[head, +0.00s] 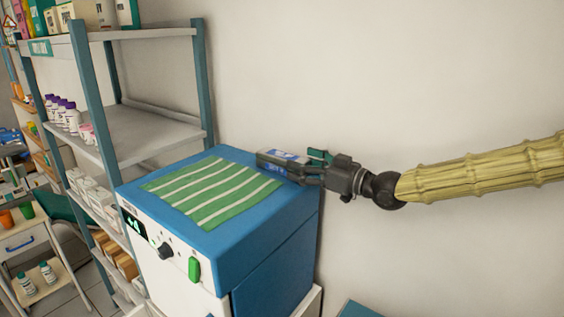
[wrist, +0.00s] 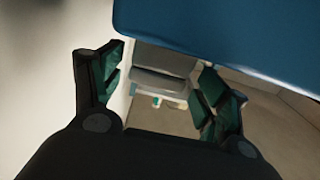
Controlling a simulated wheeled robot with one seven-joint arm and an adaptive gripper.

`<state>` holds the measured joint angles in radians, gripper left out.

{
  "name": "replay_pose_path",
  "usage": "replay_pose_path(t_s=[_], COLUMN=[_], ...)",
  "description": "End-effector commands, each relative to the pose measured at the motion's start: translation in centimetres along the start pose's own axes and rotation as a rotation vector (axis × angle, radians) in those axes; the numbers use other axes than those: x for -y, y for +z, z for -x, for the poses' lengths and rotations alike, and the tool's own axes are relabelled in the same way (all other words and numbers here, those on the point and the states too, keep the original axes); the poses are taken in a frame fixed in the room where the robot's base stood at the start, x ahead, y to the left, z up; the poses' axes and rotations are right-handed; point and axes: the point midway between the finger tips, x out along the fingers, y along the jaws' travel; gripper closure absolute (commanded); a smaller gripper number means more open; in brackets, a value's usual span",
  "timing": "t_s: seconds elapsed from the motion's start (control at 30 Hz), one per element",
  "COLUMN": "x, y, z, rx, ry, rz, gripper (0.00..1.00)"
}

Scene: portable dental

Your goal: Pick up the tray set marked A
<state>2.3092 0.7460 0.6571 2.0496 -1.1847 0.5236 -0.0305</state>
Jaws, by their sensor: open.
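A small grey box-like set (head: 283,158) with a blue-and-white label lies at the back right corner of the blue cabinet top in the head view. I cannot read a letter on it. My gripper (head: 308,166) is at its right end, fingers pointing left towards it. Fingertips and box overlap in this view, so I cannot tell whether they touch. In the wrist view my gripper (wrist: 160,85) has its green-padded fingers spread apart. I cannot surely identify the box there; a grey shape shows between the fingers.
The blue-topped cabinet (head: 255,222) carries a green-and-white striped cloth (head: 212,192). Shelves (head: 140,130) with bottles and boxes stand to its left. A plain wall is close behind. A small cart (head: 35,250) stands at the far left.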

Motion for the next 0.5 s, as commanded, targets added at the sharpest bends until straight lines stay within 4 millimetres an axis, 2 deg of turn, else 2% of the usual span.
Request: replay_pose_path(t_s=[0.17, 0.5], x=[-0.1, -0.3], y=[-0.3, -0.3], z=[-1.2, -4.8], rx=[0.002, 0.001], ry=[-0.001, -0.001], rz=[0.0, 0.0], gripper=[0.25, 0.25])
